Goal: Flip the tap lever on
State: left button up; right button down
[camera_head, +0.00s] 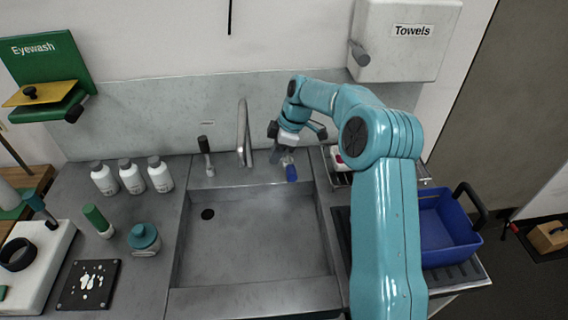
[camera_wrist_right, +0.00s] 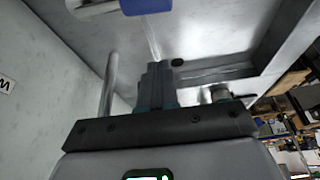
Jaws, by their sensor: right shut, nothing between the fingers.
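The tap spout (camera_head: 244,132) rises behind the sink (camera_head: 255,235). A black-topped lever (camera_head: 205,150) stands upright to its left. A blue-ended lever (camera_head: 291,173) shows to the right of the spout, right beside my right gripper (camera_head: 276,156). In the wrist view the blue end (camera_wrist_right: 146,6) crosses the top edge, partly cut off, on a pale stem. The right gripper (camera_wrist_right: 157,80) is shut and empty there, its fingers apart from the blue end in the picture. I cannot tell whether gripper and lever touch elsewhere. The spout (camera_wrist_right: 108,85) is left of the fingers. My left gripper is not in view.
White bottles (camera_head: 131,177), a green-capped tube (camera_head: 98,221) and a teal-lidded jar (camera_head: 144,239) stand left of the sink. A blue bin (camera_head: 445,226) is at the right. A towel dispenser (camera_head: 405,40) hangs above. The sink basin is empty.

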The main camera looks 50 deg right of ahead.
aim_at(290, 166)
jog(key=f, duration=0.1)
jog(key=s+d+f+p, duration=0.1)
jog(key=f, duration=0.1)
jog(key=f+p, duration=0.1)
jog(key=shift+s+d+f, duration=0.2)
jog(key=shift+d+f, duration=0.2)
jog(key=shift+s, duration=0.1)
jog(key=shift+d, duration=0.15)
